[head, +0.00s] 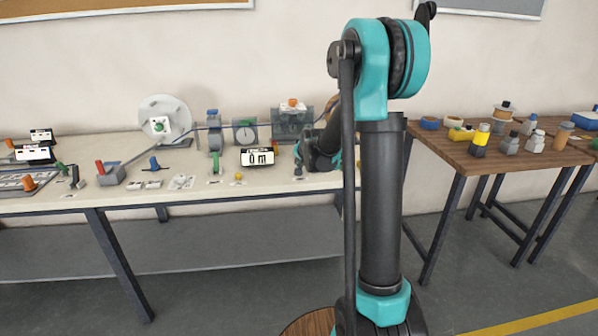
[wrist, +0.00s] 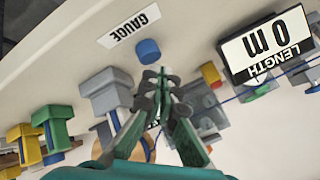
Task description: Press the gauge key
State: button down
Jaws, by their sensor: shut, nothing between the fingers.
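The gauge key is a round blue button (wrist: 148,52) on the pale bench, beside a white label (wrist: 130,25) reading GAUGE, upside down in the wrist view. My gripper (wrist: 161,76) is shut and empty, with its fingertips close to the blue key in that view. I cannot tell whether they touch it. In the head view my gripper (head: 299,171) is low over the right part of the bench (head: 320,182), and I cannot make out the key there.
A LENGTH display (head: 257,157) reading 0 m stands left of my gripper; it also shows in the wrist view (wrist: 266,45). Grey machine blocks (head: 292,122) stand behind. A wooden table (head: 470,158) with several bottles is at right.

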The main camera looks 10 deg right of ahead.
jog(key=shift+r, duration=0.25)
jog(key=shift+r, duration=2.45)
jog(key=s+d+f+n+g, duration=0.1)
jog(key=s+f, duration=0.3)
jog(key=s, duration=0.9)
jog(key=s+d+f+n+g, duration=0.1)
jog(key=s+f+n, duration=0.3)
jog(key=s, duration=1)
jog(key=s+d+f+n+g+h, duration=0.1)
jog(key=s+f, duration=0.4)
jog(key=s, duration=0.9)
jog(key=shift+d+n+g, duration=0.5)
jog(key=shift+n+g, duration=0.4)
jog(key=shift+g, duration=0.1)
